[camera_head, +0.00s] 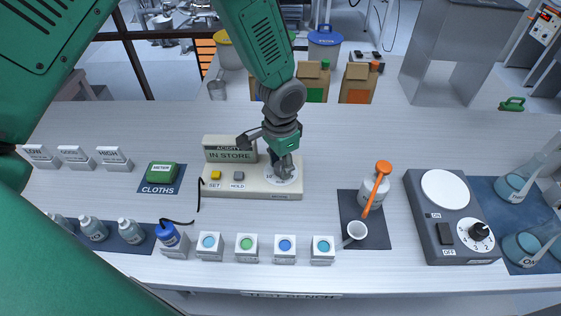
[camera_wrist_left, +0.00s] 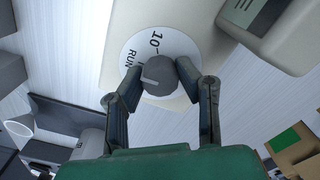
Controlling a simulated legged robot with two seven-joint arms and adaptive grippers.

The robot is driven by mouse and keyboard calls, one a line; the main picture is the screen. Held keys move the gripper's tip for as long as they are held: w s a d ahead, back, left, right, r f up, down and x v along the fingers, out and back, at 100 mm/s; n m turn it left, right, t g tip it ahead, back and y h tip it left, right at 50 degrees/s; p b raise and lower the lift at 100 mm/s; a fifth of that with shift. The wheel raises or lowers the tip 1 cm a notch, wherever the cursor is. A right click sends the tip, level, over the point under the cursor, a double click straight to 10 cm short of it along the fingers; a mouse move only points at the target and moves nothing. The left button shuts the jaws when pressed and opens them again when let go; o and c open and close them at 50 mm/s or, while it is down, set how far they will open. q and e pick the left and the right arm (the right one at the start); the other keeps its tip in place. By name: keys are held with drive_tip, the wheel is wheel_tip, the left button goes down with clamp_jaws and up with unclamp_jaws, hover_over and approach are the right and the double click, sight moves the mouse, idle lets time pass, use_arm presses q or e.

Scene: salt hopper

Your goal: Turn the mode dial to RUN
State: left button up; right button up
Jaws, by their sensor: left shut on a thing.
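The mode dial (camera_wrist_left: 158,77) is a grey knob with a pale pointer line on a white round plate, marked "10" and "RUN" in the left wrist view. It sits on the right end of the cream meter (camera_head: 250,189), whose display reads "ACIDITY IN STORE". My left gripper (camera_head: 282,167) comes down over the dial from behind and hides most of it in the head view. In the left wrist view the two fingers (camera_wrist_left: 160,85) are shut on the knob, one on each side. The pointer line lies toward the knob's left side, near the "RUN" lettering. My right gripper is not in view.
The meter also has a yellow button (camera_head: 216,174) and a grey button (camera_head: 239,175). A cup with an orange spoon (camera_head: 377,186) stands to the right, beside a grey stirrer plate (camera_head: 456,216). Several small pots (camera_head: 247,247) line the front. Bare table lies behind the meter.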

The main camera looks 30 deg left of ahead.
use_arm(q)
drive_tip(key=shift+w+r, duration=0.1)
drive_tip(key=shift+w, duration=0.2)
drive_tip(key=o, duration=1)
drive_tip(key=shift+o, duration=0.6)
drive_tip(key=shift+d, duration=0.1)
wheel_tip(320, 180, up, 12)
drive_tip(key=shift+f, duration=0.2)
